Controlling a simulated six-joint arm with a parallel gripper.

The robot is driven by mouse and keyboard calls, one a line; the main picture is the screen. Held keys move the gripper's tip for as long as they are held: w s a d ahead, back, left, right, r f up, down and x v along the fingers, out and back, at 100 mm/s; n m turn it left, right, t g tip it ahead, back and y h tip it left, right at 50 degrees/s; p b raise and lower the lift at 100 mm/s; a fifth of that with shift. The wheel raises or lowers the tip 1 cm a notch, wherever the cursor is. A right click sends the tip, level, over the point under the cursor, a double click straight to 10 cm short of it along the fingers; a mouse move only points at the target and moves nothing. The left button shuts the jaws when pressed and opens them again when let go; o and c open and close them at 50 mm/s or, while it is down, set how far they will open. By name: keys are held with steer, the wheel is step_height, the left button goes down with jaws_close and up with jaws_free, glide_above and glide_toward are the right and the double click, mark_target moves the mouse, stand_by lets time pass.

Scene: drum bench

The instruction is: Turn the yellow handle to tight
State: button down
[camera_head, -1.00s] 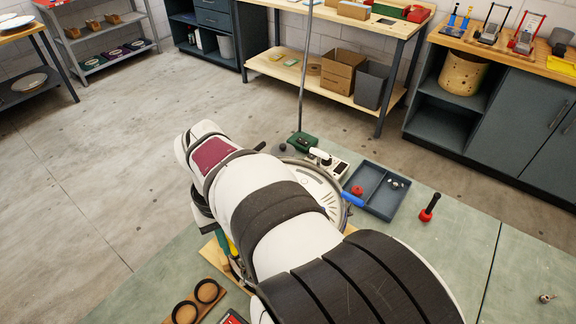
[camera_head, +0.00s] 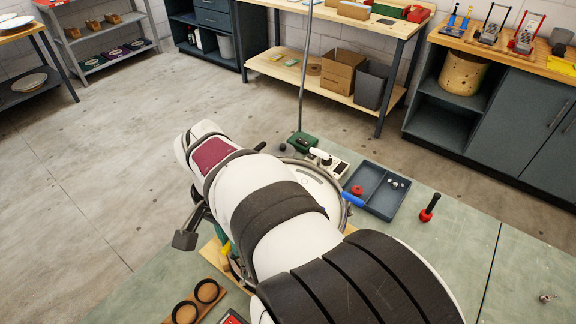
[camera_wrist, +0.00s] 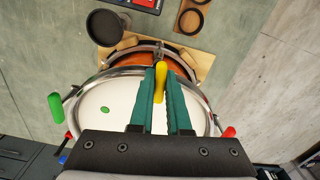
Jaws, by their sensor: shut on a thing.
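The yellow handle (camera_wrist: 161,82) stands at the rim of the drum (camera_wrist: 112,112) in the wrist view. It lies between the tips of my gripper's teal fingers (camera_wrist: 161,72), which are shut on it. It points roughly along the fingers. The drum has a white head and an orange-brown shell. In the head view my arm covers most of the drum (camera_head: 338,212) and hides the grip. No mark showing how tight the handle is can be made out.
A green handle (camera_wrist: 55,107) and a red handle (camera_wrist: 229,132) stick out at the rim. A blue handle (camera_head: 352,201) is beside the grey tray (camera_head: 388,208). A black round object (camera_wrist: 105,28) and a board with black rings (camera_wrist: 190,20) lie near the drum.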

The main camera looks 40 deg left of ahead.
steer(key=m, duration=0.4)
steer(key=shift+m, duration=0.3)
steer(key=m, duration=0.4)
steer(key=shift+m, duration=0.3)
steer(key=m, duration=0.4)
steer(key=shift+m, duration=2.8)
steer(key=c, duration=0.9)
jaws_free()
